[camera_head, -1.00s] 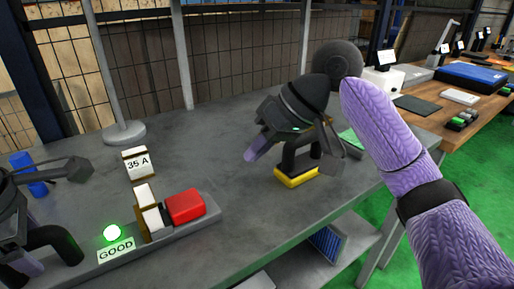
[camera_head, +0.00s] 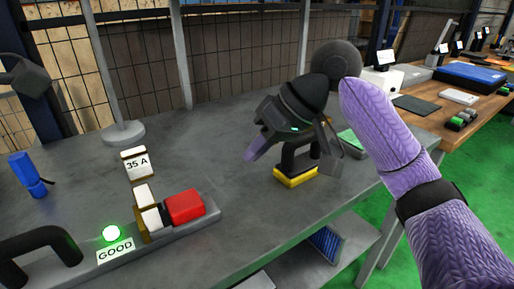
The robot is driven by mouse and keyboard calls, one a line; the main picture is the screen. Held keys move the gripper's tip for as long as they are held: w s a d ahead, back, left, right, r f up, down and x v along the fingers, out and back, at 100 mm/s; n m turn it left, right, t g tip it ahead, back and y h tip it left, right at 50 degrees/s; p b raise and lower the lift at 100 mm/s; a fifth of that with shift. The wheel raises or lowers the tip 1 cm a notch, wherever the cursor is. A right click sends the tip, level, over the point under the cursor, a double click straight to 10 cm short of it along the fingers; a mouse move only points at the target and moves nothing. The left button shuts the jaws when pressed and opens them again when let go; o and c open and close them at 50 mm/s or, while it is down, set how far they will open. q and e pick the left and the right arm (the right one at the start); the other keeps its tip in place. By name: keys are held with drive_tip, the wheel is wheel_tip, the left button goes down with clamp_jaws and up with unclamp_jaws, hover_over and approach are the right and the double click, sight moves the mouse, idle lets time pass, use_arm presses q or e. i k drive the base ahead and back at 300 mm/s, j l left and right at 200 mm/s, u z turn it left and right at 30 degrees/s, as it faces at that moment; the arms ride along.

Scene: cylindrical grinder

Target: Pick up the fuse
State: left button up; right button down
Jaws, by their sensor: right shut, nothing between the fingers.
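A fuse-like block with a white "35 A" label and brown-gold ends (camera_head: 137,163) stands on the grey table, behind a grey tester bar. On the bar sit white blocks with a gold plate (camera_head: 148,212) and a red block (camera_head: 185,206); I cannot tell whether they include another fuse. My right gripper (camera_head: 290,160) is shut and empty by a black arched handle on a yellow base (camera_head: 297,177), well right of the labelled block. It partly hides the handle. A dark part of my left gripper (camera_head: 27,74) shows at the upper left edge; its fingers are unclear.
A lit green lamp (camera_head: 111,233) and a "GOOD" sign (camera_head: 116,250) are on the bar. A black arch (camera_head: 40,245) is at its left end. A blue object (camera_head: 28,174) stands at the left. The table middle is clear. A wire-mesh fence is behind.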

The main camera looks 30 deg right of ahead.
sight(147, 205)
drive_tip(key=k, duration=1)
